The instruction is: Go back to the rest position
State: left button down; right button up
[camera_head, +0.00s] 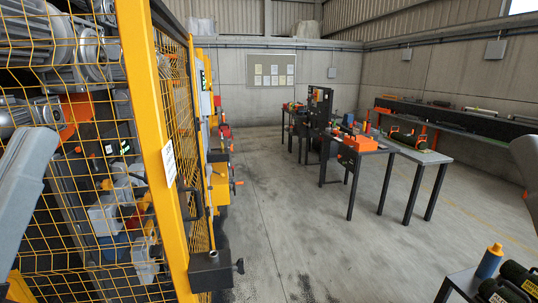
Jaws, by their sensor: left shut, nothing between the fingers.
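Neither gripper shows in the head camera view. A grey link of my left arm stands at the left edge, in front of a yellow mesh cage (157,110). A small part of my right arm shows at the right edge. The fingers of both arms are hidden or outside the picture.
The cage's yellow post stands close on the left, with a black latch block (210,272) low on it. A grey table (425,156) and a long wall bench (470,118) stand at the back right. A bottle (489,262) is at the lower right. The middle floor is clear.

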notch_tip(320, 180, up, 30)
jog(key=p, duration=2.6)
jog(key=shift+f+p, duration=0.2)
jog(key=shift+p, duration=0.1)
